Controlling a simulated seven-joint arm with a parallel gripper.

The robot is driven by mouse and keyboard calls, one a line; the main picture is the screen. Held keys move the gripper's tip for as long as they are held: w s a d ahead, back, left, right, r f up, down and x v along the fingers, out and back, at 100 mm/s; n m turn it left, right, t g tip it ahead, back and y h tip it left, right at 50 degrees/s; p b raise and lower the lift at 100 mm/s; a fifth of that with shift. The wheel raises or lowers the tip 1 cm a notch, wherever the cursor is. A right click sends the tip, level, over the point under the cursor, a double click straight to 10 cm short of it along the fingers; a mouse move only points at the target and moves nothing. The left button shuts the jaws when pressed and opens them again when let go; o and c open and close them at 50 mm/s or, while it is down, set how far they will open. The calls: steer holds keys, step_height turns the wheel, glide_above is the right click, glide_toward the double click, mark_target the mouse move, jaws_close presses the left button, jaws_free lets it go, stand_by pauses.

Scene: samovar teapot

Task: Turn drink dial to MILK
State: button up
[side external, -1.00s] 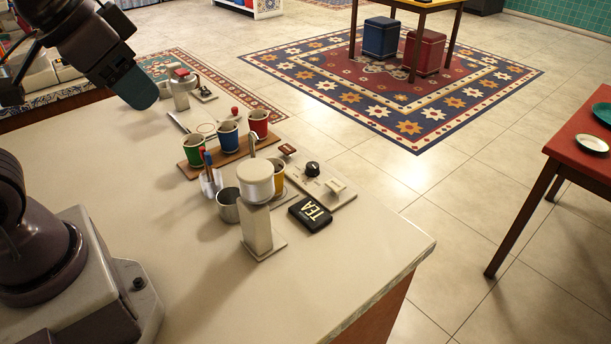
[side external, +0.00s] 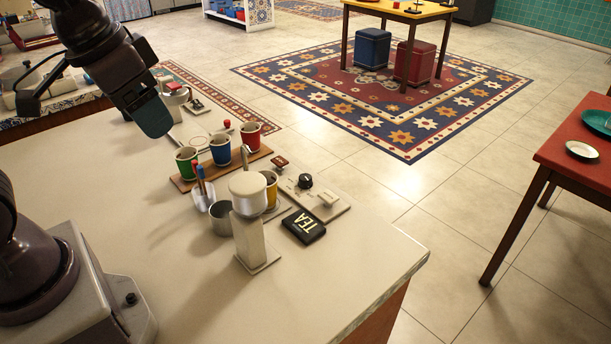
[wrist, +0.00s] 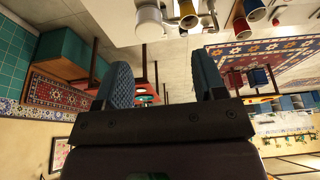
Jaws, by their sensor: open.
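The drink dial is a small black round knob (side external: 305,181) on a pale flat panel (side external: 330,212) right of the dispenser, in the side view. A black sign reading TEA (side external: 304,226) lies in front of the panel. The white dispenser (side external: 249,215) stands beside it with a yellow cup (side external: 271,188) behind its head. My gripper (side external: 155,122) is above the counter's left part, up and left of the cups, well apart from the dial. In the wrist view my gripper (wrist: 164,82) is open and empty. I cannot read the knob's pointer.
Green (side external: 187,160), blue (side external: 221,150) and red (side external: 250,136) cups stand on a wooden tray, between my gripper and the dial. A metal cup (side external: 221,218) and a pen holder (side external: 203,196) stand left of the dispenser. The front counter is clear.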

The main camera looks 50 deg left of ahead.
steer(key=w+a+f+n+g, duration=0.1)
steer(key=w+f+g, duration=0.15)
steer(key=w, duration=0.45)
steer(key=w+a+f+n+g, duration=0.1)
steer(key=w+a+f, duration=0.15)
steer(key=w, duration=0.55)
steer(key=n, duration=0.7)
glide_above(305, 176)
step_height(305, 176, down, 14)
step_height(305, 176, down, 12)
steer(key=shift+d+f, duration=0.1)
steer(key=shift+f, duration=0.05)
steer(key=c, duration=0.9)
